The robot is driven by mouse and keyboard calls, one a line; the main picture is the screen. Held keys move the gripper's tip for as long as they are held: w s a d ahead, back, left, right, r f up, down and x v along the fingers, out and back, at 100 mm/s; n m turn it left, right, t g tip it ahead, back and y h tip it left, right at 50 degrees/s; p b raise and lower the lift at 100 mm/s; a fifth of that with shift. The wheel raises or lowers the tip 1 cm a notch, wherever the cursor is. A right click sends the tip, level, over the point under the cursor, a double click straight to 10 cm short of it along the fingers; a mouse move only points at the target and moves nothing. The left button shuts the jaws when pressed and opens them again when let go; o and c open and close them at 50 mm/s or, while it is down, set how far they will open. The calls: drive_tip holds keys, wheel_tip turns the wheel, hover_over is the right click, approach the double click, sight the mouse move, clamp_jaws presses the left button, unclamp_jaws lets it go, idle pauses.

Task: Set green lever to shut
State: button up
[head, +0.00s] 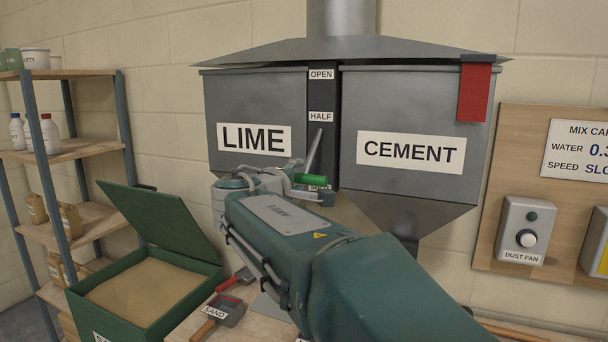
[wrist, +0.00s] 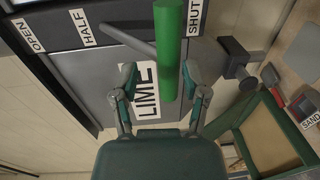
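The green lever handle (head: 311,180) is a green cylinder at the lower end of the dark scale strip between the bins. Its grey rod (head: 314,150) slants down from near the HALF label. The SHUT label is mostly hidden behind the handle in the head view; in the wrist view the SHUT label (wrist: 196,16) is just right of the green handle (wrist: 170,45). My gripper (wrist: 158,78) is open, with the handle's near end between its fingers. A gap shows on the left; the right finger looks close to the handle, contact unclear. My gripper is partly hidden in the head view (head: 300,182).
The LIME bin (head: 235,105) and CEMENT bin (head: 405,120) flank the strip. A red tag (head: 475,92) hangs on the CEMENT bin. A dust fan switch (head: 525,232) is right.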

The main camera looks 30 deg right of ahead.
drive_tip(key=v, duration=0.8)
drive_tip(key=shift+s+a, duration=0.15)
drive_tip(key=shift+a, duration=0.05)
drive_tip(key=s+f+m+g+y, duration=0.35)
drive_tip(key=s+f+y, duration=0.25)
drive_tip(key=s+f, duration=0.7)
drive_tip(key=s+a+f+m+y, duration=0.2)
drive_tip(key=s+a+f+y, duration=0.1)
drive_tip(key=f, duration=0.3)
drive_tip(key=s+a+f+m+g+y, duration=0.1)
drive_tip(key=s+a+f+m+y, duration=0.1)
drive_tip(key=s+a+f+y, duration=0.2)
wheel_tip(320, 180, down, 3)
drive_tip(key=shift+s+a+f, duration=0.2)
drive_tip(key=shift+s+a, duration=0.3)
drive_tip(key=shift+a, duration=0.15)
